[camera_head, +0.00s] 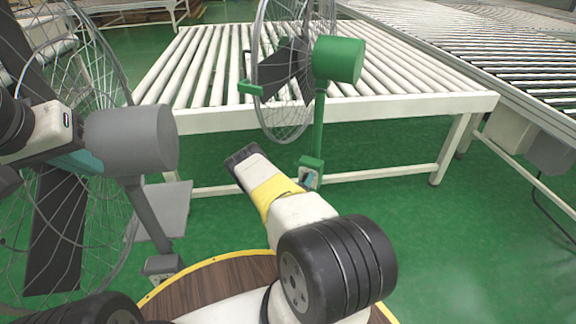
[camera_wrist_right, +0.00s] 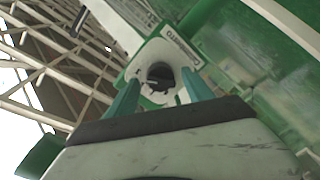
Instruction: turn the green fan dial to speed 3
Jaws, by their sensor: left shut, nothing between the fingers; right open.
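The green fan (camera_head: 338,60) stands in front of the roller table, its control box (camera_head: 312,163) low on its post. My right gripper (camera_head: 307,178) is at this box. In the wrist view its two teal fingers (camera_wrist_right: 160,84) are open, one on each side of the dial; contact is not clear. My left gripper (camera_head: 88,161) is shut and empty beside the grey fan, its tips partly hidden.
A grey fan (camera_head: 130,138) stands close at the left, with its wire cage and its own control box (camera_head: 162,264). A white roller table (camera_head: 410,104) spans the back, and a conveyor (camera_head: 480,50) runs at the right. Green floor is free at the lower right.

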